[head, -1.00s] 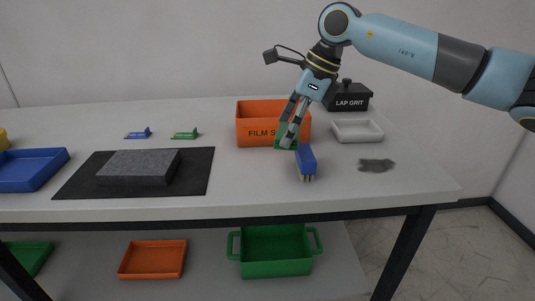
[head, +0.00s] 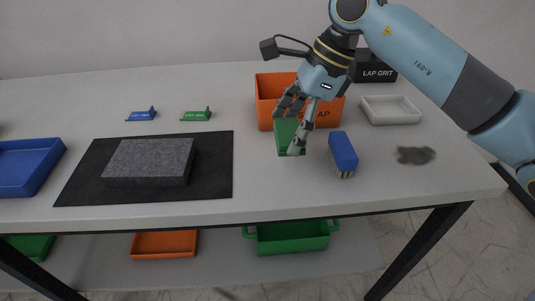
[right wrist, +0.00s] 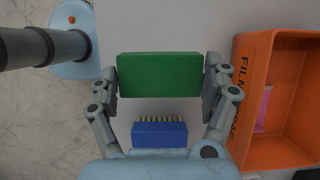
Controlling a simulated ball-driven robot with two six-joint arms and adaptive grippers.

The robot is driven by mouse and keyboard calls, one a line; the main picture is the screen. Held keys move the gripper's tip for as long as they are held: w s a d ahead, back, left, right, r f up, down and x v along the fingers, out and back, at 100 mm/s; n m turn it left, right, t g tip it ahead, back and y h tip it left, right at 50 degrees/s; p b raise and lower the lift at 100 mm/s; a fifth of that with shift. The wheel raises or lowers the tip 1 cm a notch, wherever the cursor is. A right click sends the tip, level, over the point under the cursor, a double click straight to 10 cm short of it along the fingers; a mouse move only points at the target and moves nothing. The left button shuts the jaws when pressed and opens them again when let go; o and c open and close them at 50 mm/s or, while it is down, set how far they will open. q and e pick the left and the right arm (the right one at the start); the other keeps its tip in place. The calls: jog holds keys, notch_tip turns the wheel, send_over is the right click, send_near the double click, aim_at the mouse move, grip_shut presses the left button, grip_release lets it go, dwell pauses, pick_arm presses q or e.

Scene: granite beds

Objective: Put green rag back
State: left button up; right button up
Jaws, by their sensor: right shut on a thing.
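The green rag (head: 289,137) is a flat green block-like piece in front of the orange bin. My right gripper (head: 291,128) is shut on it, and in the right wrist view the rag (right wrist: 159,74) spans between the two fingers (right wrist: 160,80). In the head view a finger covers part of the rag. I cannot tell whether it touches the table. My left gripper is not in view.
The orange film scrap bin (head: 272,86) stands close behind the rag, with a pink piece (right wrist: 263,108) inside. A blue brush (head: 343,151) lies to the right. A white tray (head: 391,110), black lap grit box (head: 375,66) and granite block (head: 150,160) on a black mat (head: 213,165) are nearby.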

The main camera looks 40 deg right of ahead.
aim_at(261, 170)
jog(key=a+f, duration=0.1)
jog(key=a, duration=0.1)
jog(key=w+a+f, duration=0.1)
jog(key=shift+w+a+f, duration=0.15)
jog(key=shift+w+a, duration=0.05)
jog(key=shift+a, duration=0.15)
jog(key=shift+w+a+f, duration=0.1)
jog(key=shift+f, duration=0.05)
notch_tip(261, 170, down, 3)
jog(key=shift+f+p, duration=0.2)
jog(key=shift+p, duration=0.2)
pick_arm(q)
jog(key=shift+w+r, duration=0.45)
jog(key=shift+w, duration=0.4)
pick_arm(e)
jog(key=shift+f, duration=0.3)
jog(key=o, duration=0.7)
jog(key=shift+f, duration=0.15)
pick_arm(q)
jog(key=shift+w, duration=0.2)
pick_arm(e)
jog(key=o, duration=0.4)
